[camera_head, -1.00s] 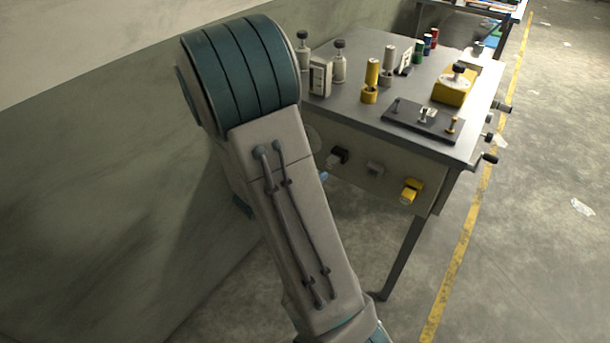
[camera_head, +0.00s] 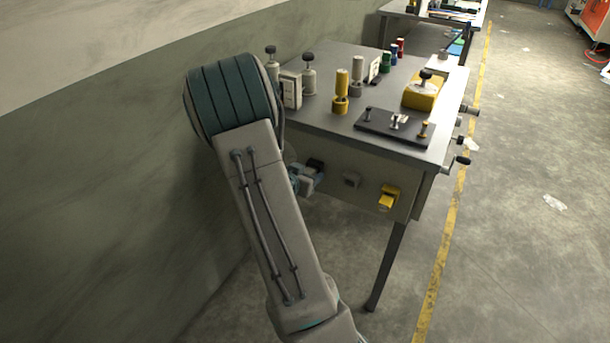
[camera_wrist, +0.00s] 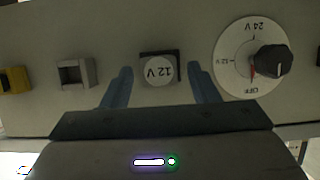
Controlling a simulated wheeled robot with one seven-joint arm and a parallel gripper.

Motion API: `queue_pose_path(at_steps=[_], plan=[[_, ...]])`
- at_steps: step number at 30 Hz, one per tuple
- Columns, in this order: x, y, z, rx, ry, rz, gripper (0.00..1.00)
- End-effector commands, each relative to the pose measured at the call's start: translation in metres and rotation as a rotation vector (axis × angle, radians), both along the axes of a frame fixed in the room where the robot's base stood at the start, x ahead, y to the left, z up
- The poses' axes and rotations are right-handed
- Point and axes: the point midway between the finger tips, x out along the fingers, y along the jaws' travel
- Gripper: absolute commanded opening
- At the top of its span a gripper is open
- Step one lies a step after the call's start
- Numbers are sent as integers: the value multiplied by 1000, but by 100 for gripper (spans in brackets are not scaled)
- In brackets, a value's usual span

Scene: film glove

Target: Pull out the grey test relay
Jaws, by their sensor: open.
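The grey test relay appears to be the pale piece with an upside-down "12 V" face (camera_wrist: 158,71), in a dark square socket (camera_wrist: 173,53) on the table's front panel. My gripper (camera_wrist: 158,75) is open, with one blue finger on each side of this piece and a visible gap at both sides. I cannot tell how deep the fingertips reach. In the head view my gripper (camera_head: 303,180) is at the panel's left part, partly hidden by my arm, beside the black socket (camera_head: 316,164).
A hollow grey square fitting (camera_wrist: 75,73) and a yellow one (camera_wrist: 13,80) are to the left in the wrist view. A dial (camera_wrist: 231,73) with a black knob is close on the right. The tabletop (camera_head: 330,125) holds cylinders, a yellow block and a dark plate.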

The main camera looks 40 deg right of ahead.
Motion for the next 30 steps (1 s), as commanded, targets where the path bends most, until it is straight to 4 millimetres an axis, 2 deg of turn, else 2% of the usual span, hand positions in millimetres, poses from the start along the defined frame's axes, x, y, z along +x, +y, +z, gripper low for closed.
queue_pose_path(at_steps=[3, 8, 10, 11, 13, 30], plan=[[0, 0, 0, 0, 0, 0, 52], [0, 0, 0, 0, 0, 0, 7], [0, 0, 0, 0, 0, 0, 6], [0, 0, 0, 0, 0, 0, 20], [0, 0, 0, 0, 0, 0, 1], [-6, 14, 0, 1, 1, 0, 0]])
